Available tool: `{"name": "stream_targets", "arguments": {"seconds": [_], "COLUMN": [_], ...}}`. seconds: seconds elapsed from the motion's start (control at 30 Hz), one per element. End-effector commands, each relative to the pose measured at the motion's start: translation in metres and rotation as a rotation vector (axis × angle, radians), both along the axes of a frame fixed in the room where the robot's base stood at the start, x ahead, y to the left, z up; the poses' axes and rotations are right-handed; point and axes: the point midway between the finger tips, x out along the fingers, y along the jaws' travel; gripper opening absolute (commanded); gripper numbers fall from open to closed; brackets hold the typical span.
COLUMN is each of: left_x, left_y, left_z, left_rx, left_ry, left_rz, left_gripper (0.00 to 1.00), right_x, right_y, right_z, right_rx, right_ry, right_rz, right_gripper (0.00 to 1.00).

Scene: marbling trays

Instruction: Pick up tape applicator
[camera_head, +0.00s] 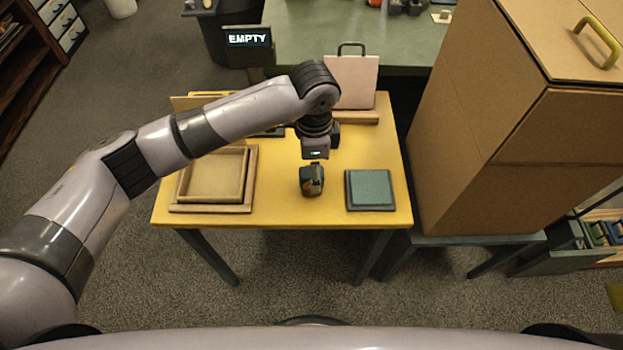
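A small dark object with a brownish patch, which looks like the tape applicator (312,183), is at the middle of the yellow table (281,213). My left arm reaches in from the left over the table. My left gripper (315,157) points down directly above the applicator in the picture. Its fingers are too small and dark to make out, and I cannot tell whether they touch the applicator. My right gripper is not in view.
A wooden tray (250,192) lies left of the applicator and a teal square pad (370,190) lies right of it. A pale board with a dark handle (352,83) stands at the back. A large cardboard box (480,130) rises close to the table's right side.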

Motion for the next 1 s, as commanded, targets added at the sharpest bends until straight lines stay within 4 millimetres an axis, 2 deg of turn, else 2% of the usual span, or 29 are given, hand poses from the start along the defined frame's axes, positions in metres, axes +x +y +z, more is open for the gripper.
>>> {"name": "stream_targets", "arguments": {"seconds": [0.3, 0.4, 0.63, 1.0], "left_x": [-0.005, -0.004, -0.004, -0.004], "left_y": [0.004, 0.004, 0.004, 0.004], "left_z": [-0.043, -0.05, -0.05, -0.05], "left_rx": [0.002, 0.001, 0.001, 0.001], "left_ry": [0.002, 0.0, 0.0, 0.0], "left_rz": [0.0, 0.0, -0.001, -0.001], "left_gripper": [0.65, 0.65, 0.65, 0.4], "right_x": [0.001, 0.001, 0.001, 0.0], "right_y": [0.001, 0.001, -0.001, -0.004], "right_z": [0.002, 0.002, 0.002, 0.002], "right_rx": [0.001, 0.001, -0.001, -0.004], "right_ry": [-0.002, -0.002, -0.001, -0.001], "right_rz": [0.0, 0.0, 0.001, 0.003], "right_gripper": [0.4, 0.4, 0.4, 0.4]}}
